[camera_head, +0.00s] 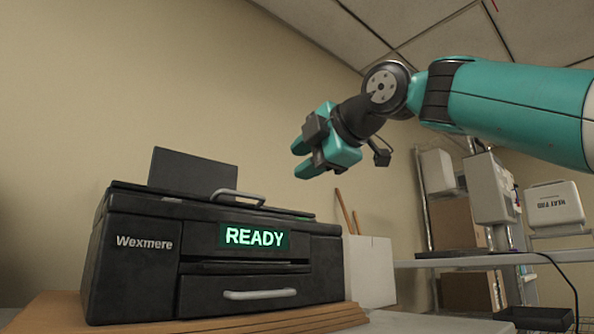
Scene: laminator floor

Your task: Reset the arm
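My arm (520,108) is teal with dark joints and reaches in from the right edge. It bends at a dark wrist joint. My gripper (302,158) hangs in the air above and to the right of the black laminator-like machine (140,262), pointing left and a little down. Its two teal fingers are apart with a gap between them, and I see nothing held. The machine, marked Wexmere, has a lit green READY display (254,237). A grey handle (238,197) is on its top and another handle (259,294) is on its front drawer.
The machine stands on a wooden board (335,318). Behind it are a white bin (370,272) and wooden sticks (345,212). At right are a grey table (500,259), a shelf with cardboard boxes (458,224), a white device (553,205) and a black tray (536,318).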

